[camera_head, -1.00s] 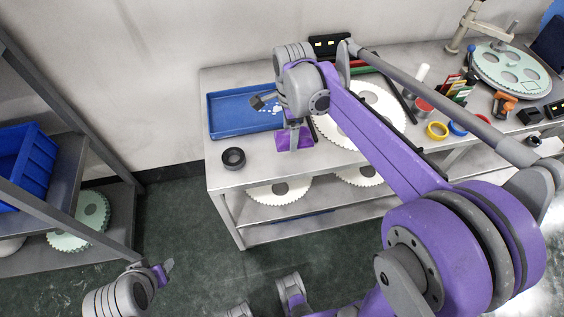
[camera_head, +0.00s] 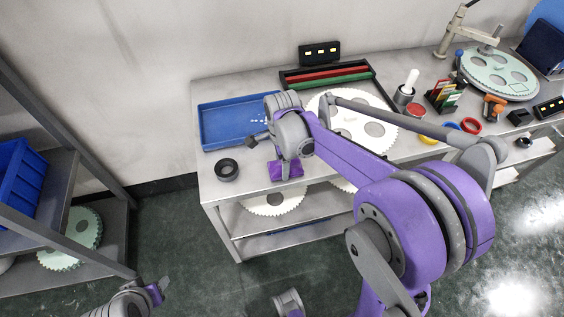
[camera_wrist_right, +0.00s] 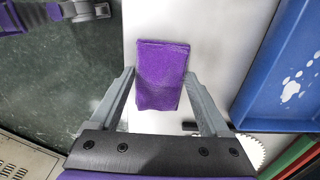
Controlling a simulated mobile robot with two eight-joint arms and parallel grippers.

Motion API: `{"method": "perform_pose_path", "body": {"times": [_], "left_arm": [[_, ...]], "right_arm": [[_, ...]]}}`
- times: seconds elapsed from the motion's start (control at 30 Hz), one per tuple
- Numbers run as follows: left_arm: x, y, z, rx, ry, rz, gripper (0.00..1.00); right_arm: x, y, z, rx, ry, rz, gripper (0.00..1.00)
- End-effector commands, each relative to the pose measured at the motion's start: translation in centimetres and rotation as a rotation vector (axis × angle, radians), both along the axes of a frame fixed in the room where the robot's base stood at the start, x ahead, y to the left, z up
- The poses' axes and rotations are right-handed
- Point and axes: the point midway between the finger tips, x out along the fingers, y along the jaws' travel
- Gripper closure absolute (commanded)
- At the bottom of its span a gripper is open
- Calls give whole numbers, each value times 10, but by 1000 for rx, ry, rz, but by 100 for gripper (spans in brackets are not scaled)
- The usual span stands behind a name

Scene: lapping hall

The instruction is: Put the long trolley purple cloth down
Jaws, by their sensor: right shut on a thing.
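The purple cloth (camera_head: 287,171) is a small folded rectangle near the front edge of the grey metal table (camera_head: 237,194). My right gripper (camera_head: 283,160) is shut on it from above. In the right wrist view the purple cloth (camera_wrist_right: 162,72) lies between the two grey fingers of my right gripper (camera_wrist_right: 160,80), over the pale tabletop. I cannot tell whether its underside touches the table. My left gripper (camera_head: 161,288) is low at the bottom left, over the floor and away from the table; its opening is unclear.
A blue tray (camera_head: 211,139) with white spots and a black ring (camera_head: 227,169) are left of the cloth. White toothed discs (camera_head: 380,130), a black tray with red and green bars (camera_head: 330,76) and small items fill the right side. A shelf (camera_head: 65,190) stands at far left.

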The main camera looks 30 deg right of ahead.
Motion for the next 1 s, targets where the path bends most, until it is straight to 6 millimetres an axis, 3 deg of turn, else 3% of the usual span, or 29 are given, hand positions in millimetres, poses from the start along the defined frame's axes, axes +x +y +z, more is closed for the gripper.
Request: {"method": "perform_pose_path", "body": {"times": [0.1, 0.13, 0.23, 0.57, 0.67, 1.0], "left_arm": [[-1, 0, -3, 0, 1, 0, 50], [-1, 0, -3, 0, 1, 0, 50], [0, 0, -2, 0, 1, 0, 50], [0, 0, 2, 0, -1, 0, 50], [0, 0, 3, 0, -1, 0, 50], [2, 0, 11, 0, -4, 0, 50]], "right_arm": [[0, 0, -4, 0, 0, 0, 80], [0, 0, -4, 0, 0, 0, 16], [0, 0, -3, 0, 0, 0, 0], [0, 0, 4, 0, 0, 0, 0], [0, 0, 17, 0, 0, 0, 0], [0, 0, 89, 0, 0, 0, 0]]}}
